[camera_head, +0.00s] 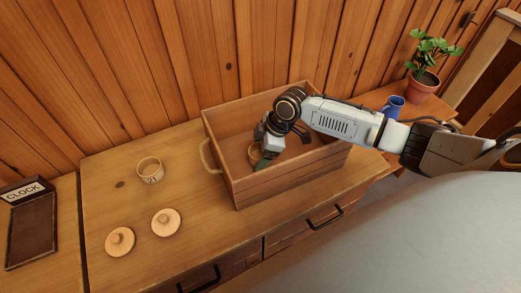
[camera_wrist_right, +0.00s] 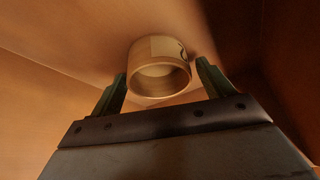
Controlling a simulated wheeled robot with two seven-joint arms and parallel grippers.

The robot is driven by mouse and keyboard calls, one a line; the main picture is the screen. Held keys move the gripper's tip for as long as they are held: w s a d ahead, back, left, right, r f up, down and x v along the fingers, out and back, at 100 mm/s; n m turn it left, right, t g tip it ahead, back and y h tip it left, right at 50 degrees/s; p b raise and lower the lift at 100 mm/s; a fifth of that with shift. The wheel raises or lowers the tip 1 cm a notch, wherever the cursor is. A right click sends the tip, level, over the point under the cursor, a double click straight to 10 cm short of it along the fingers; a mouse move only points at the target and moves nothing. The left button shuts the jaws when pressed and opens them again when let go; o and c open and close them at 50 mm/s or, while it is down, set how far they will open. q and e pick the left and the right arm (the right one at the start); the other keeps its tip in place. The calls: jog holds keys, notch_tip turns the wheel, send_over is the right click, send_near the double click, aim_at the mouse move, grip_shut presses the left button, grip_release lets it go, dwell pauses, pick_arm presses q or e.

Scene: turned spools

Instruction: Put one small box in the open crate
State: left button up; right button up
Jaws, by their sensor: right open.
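The open wooden crate (camera_head: 290,179) stands on the dresser top, with a rope handle on its left end. One small round wooden box (camera_head: 254,153) is inside the crate, partly hidden by my right gripper (camera_head: 262,163). In the right wrist view this box (camera_wrist_right: 160,68) shows its open mouth and part of a pale label. The right gripper (camera_wrist_right: 161,75) is open, with a finger to each side of the box; contact does not show. Another small round box (camera_head: 150,170), labelled 21, stands uncovered on the dresser left of the crate. My left gripper is not in view.
Two round knobbed lids (camera_head: 119,241) (camera_head: 165,222) lie on the dresser's front left. A dark tray with a CLOCK sign (camera_head: 23,191) is at far left. A blue mug (camera_head: 394,106) and potted plant (camera_head: 424,84) stand at right. A plank wall is behind.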

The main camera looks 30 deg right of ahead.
jog(key=p+v, duration=0.1)
jog(key=v, duration=1.1)
